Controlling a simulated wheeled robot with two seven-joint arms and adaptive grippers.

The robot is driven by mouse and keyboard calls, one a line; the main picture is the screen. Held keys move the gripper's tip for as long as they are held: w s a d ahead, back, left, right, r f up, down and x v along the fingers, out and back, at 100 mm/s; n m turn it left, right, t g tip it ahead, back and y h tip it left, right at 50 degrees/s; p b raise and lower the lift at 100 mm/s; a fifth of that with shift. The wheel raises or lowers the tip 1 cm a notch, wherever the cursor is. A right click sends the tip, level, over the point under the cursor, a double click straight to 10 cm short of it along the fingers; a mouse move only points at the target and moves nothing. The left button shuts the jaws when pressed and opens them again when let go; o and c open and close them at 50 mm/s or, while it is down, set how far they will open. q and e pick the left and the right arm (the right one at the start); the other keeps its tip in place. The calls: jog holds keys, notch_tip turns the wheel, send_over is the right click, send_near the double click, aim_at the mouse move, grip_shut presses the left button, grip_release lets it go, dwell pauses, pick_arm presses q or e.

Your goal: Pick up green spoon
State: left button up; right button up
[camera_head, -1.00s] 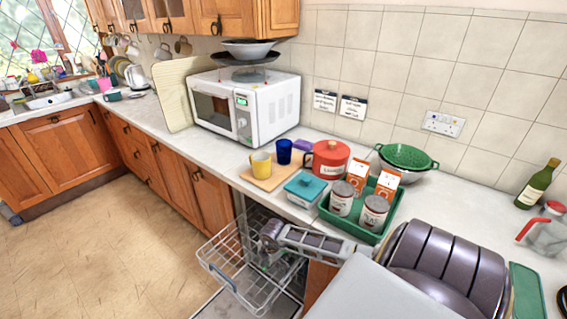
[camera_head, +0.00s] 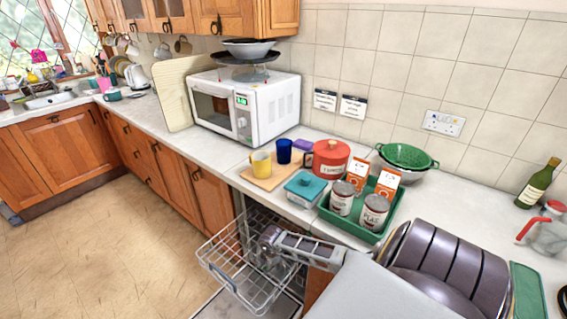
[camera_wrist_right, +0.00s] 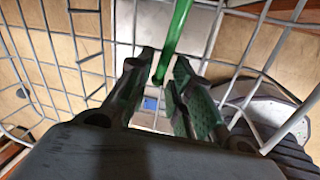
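The green spoon shows in the right wrist view as a green handle (camera_wrist_right: 178,32) that runs down from the top edge to between my fingertips. Its other end is out of the picture, and I cannot make the spoon out in the head view. My right gripper (camera_wrist_right: 161,68) has its fingers on either side of the handle, with a gap still visible between them. In the head view my right gripper (camera_head: 265,244) is low inside the wire dishwasher rack (camera_head: 228,275). My left gripper is not in view.
Rack wires surround my right gripper. On the counter above stand a green tray (camera_head: 352,232) with tins and cartons, a teal box (camera_head: 305,188), a yellow mug (camera_head: 261,164) and a red canister (camera_head: 331,158). The floor at left is clear.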

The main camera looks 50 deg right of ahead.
jog(key=shift+c, duration=0.5)
grip_shut()
jog(key=shift+r, duration=0.1)
notch_tip(320, 180, up, 10)
jog(key=shift+p, duration=0.3)
jog(key=shift+a, duration=0.1)
dwell(1.0)
